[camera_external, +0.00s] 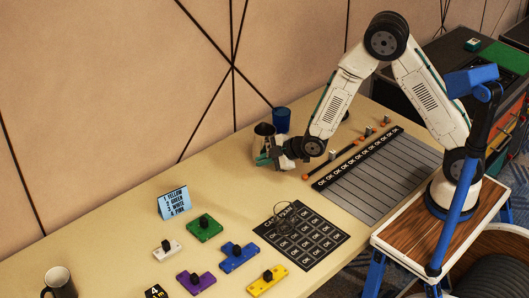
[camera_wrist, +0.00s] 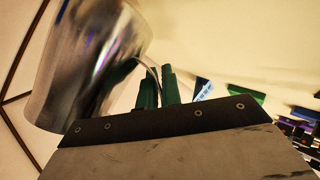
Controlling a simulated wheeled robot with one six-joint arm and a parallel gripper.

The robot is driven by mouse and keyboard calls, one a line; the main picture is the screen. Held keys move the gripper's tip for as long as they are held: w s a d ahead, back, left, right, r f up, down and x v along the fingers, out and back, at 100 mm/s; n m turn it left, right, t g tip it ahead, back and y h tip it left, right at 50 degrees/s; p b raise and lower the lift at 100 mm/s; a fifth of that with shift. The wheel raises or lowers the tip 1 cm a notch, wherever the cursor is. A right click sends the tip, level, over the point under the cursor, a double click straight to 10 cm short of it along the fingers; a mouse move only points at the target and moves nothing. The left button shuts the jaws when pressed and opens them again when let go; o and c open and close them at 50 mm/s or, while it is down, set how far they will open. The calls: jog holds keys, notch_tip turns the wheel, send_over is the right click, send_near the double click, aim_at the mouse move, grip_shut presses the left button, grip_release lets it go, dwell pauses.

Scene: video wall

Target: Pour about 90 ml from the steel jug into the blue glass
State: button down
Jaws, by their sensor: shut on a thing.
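The steel jug (camera_external: 264,133) is at the back of the table in the external view, partly hidden behind my gripper. In the wrist view the jug (camera_wrist: 88,65) is large, shiny and looks tilted in the picture. My gripper (camera_external: 270,156) is shut on the jug; its green fingers (camera_wrist: 157,90) close on the handle in the wrist view. The blue glass (camera_external: 282,120) stands upright just behind and right of the jug in the external view. The glass does not show in the wrist view. The liquid inside the jug cannot be seen.
A black grid mat (camera_external: 302,236) with a wire object (camera_external: 284,222) lies in front. Coloured blocks (camera_external: 204,228) and a blue sign (camera_external: 174,202) stand to the left. A dark mug (camera_external: 60,283) is at the front left.

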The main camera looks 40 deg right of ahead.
jog(key=w+d+f+m+h, duration=0.1)
jog(key=w+m+h, duration=0.1)
jog(key=w, duration=0.2)
jog(key=w+d+m+h, duration=0.1)
jog(key=w+m+h, duration=0.1)
jog(key=w+m, duration=0.1)
jog(key=w+d+f+m+t+h, duration=0.1)
jog(key=w+d+m+h, duration=0.1)
jog(key=w, duration=0.4)
jog(key=shift+f+m+h, duration=0.3)
jog(key=shift+h, duration=0.2)
jog(key=shift+w+f+m+h, duration=0.35)
jog(key=shift+w+m+h, duration=0.15)
jog(key=shift+w+m, duration=0.15)
jog(key=shift+d, duration=0.1)
jog(key=shift+d+r+m+y, duration=0.2)
jog(key=shift+r+y, duration=0.2)
jog(key=shift+r, duration=0.15)
jog(key=shift+d+r+m+y, duration=0.15)
jog(key=shift+d+r+y, duration=0.05)
jog(key=shift+r+y, duration=0.25)
jog(key=w+d+r+m+g+y+p, duration=0.1)
jog(key=d+r+m+y, duration=0.3)
jog(key=r, duration=0.6)
jog(key=d+y, duration=0.2)
jog(key=y, duration=0.1)
jog(key=shift+w+m+g, duration=0.15)
jog(key=shift+m+g, duration=0.15)
jog(key=shift+g, duration=0.1)
